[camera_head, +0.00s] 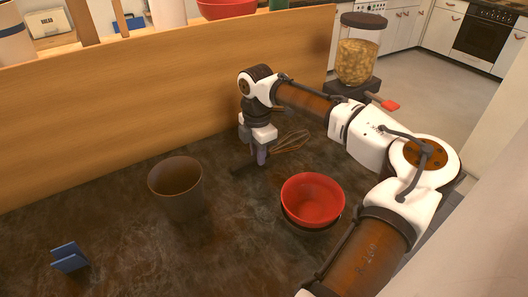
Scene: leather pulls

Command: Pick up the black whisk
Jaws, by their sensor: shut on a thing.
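The black whisk (288,144) is at my gripper, just above or at the dark countertop. Its wire loops point to the right and its dark handle reaches left, low by the fingers. My gripper (261,158) points down and is shut on the whisk. The fingers hide part of the handle. I cannot tell whether the whisk still touches the counter.
A red bowl (312,198) stands in front of the gripper, to the right. A brown cup (176,188) stands to the left. A blue holder (69,257) is at the front left. A wooden panel (170,93) rises behind; a food dispenser (358,55) stands at the back right.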

